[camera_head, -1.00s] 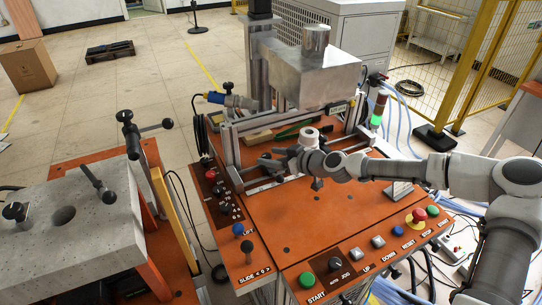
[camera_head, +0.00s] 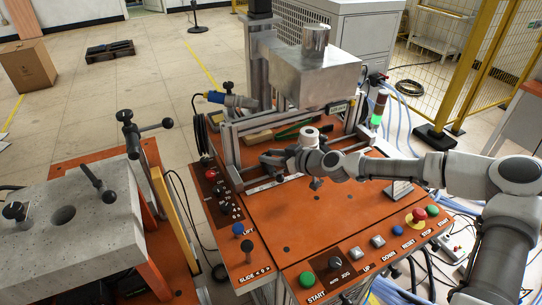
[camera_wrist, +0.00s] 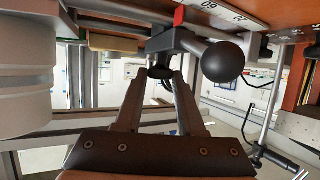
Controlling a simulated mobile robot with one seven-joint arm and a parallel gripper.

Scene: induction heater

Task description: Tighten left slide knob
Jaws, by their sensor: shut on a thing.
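The left slide knob (camera_wrist: 160,72) is a small dark knob under a dark slide block with a larger black ball handle (camera_wrist: 222,62) at its side. My gripper (camera_wrist: 161,80) has its two fingers closed around the small knob in the wrist view; the fingers partly cover it. In the head view my gripper (camera_head: 268,159) reaches leftward to the left part of the frame on the orange table, and the knob itself is hidden or too small to make out there.
The orange table (camera_head: 310,225) has push buttons along its front edge and switches at its left. The metal box (camera_head: 300,70) stands on posts behind my gripper. A metal rail and a numbered scale (camera_wrist: 215,10) run close to the fingers. A stone-topped stand (camera_head: 60,245) is at left.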

